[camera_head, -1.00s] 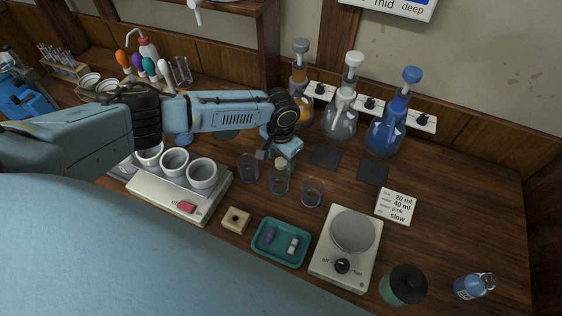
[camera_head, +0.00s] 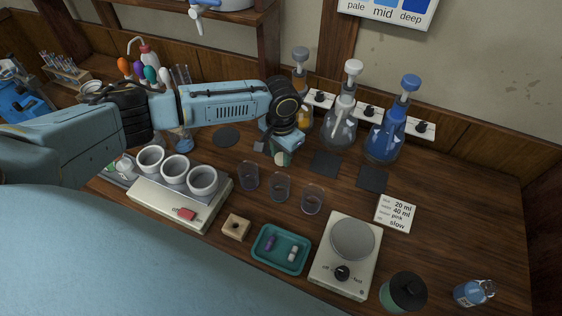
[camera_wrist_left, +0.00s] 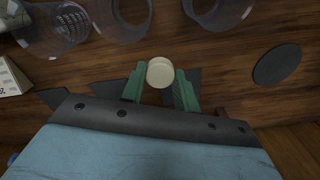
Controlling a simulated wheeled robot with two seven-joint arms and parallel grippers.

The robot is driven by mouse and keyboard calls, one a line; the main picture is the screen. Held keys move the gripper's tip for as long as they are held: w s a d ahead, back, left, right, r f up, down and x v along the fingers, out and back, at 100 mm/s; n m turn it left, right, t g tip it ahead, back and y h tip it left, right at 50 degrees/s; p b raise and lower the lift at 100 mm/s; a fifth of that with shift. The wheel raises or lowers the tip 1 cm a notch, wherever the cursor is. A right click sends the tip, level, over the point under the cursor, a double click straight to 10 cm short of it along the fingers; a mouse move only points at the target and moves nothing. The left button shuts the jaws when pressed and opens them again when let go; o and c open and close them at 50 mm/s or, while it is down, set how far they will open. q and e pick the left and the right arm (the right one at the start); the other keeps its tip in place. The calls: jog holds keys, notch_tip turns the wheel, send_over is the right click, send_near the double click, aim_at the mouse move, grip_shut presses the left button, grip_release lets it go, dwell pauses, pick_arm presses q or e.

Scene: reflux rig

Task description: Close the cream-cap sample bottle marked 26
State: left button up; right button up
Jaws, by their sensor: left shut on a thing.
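My left gripper (camera_head: 277,150) is shut on a round cream cap (camera_head: 282,159), held over the bench behind the row of clear beakers. In the left wrist view, the cream cap (camera_wrist_left: 160,72) sits between the green fingertips. Whether a bottle hangs under the cap is hidden. I cannot read a 26 on anything. My right gripper is not in view.
Three clear beakers (camera_head: 280,187) stand in front of the gripper. Tall stoppered flasks (camera_head: 385,135) stand behind. A teal tray (camera_head: 262,262), a stirrer with a dial (camera_head: 335,284), a dark-lidded jar (camera_head: 404,291) and a wooden block (camera_head: 236,227) lie in front. Dark pads (camera_head: 326,163) lie flat.

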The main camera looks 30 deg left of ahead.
aim_at(281, 157)
pick_arm(q)
notch_tip(281, 157, up, 4)
jog(key=shift+r, duration=0.25)
jog(key=s+d+r+n+b, duration=0.2)
jog(key=s+r+n+b, duration=0.1)
jog(key=r+b, duration=0.3)
jog(key=shift+s+d+n+b, duration=0.15)
jog(key=shift+s+n+b, duration=0.15)
jog(key=shift+s+b, duration=0.7)
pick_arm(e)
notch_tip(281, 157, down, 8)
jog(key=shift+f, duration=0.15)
pick_arm(q)
jog(key=shift+w, duration=0.25)
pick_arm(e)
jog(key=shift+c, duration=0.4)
